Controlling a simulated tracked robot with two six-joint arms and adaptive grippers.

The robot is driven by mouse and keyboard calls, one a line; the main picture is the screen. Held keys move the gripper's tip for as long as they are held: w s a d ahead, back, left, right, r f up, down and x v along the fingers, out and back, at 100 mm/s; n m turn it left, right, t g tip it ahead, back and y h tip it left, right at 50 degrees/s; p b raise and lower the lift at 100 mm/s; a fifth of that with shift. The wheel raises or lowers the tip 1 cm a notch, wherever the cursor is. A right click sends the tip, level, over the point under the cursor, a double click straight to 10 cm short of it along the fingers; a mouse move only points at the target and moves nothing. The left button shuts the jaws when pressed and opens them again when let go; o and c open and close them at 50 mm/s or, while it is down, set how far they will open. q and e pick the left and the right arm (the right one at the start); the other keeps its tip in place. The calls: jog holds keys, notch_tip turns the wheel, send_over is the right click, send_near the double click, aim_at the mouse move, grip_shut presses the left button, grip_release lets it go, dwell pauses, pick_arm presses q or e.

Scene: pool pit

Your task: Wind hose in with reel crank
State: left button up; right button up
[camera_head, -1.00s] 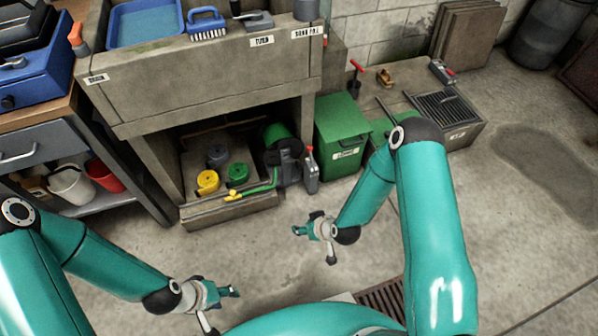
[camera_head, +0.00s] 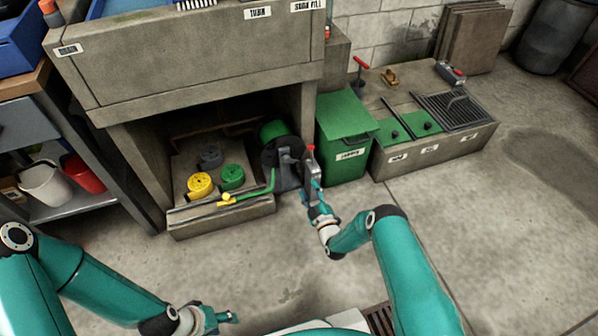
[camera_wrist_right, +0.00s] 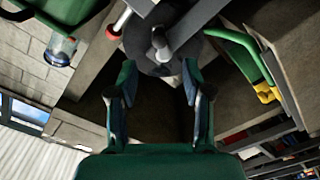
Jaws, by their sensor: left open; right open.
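The hose reel (camera_head: 270,157) is a dark drum under the concrete counter. Its round dark face fills the top middle of the right wrist view (camera_wrist_right: 145,58), with a grey bar and knob (camera_wrist_right: 160,42) in front. A grey upright piece with a red tip (camera_head: 310,153) stands at the reel's right. The green hose (camera_head: 268,184) runs to a yellow nozzle (camera_head: 227,199) on the low ledge. My right gripper (camera_head: 318,208) is open just below the grey piece; its empty fingers (camera_wrist_right: 157,88) point at the reel face. Contact is unclear. My left gripper (camera_head: 225,317) is open and empty, low over the floor.
Yellow (camera_head: 200,185), green (camera_head: 232,177) and grey coils (camera_head: 210,157) lie under the counter. A green bin (camera_head: 345,135) stands right of the reel, beside a low concrete block with a grate (camera_head: 450,112). The floor (camera_head: 500,240) at right is clear.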

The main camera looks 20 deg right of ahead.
aim_at(299, 168)
jog(key=w+b, duration=0.1)
jog(key=w, duration=0.2)
jog(key=w+b, duration=0.2)
jog(key=w, duration=0.1)
jog(key=w+b, duration=0.2)
jog(key=w, duration=0.1)
jog(key=shift+w+a+f, duration=0.2)
jog(key=shift+w+a, duration=0.05)
jog(key=shift+w, duration=0.05)
jog(key=shift+w+r, duration=0.2)
jog(key=shift+w, duration=0.4)
grip_shut()
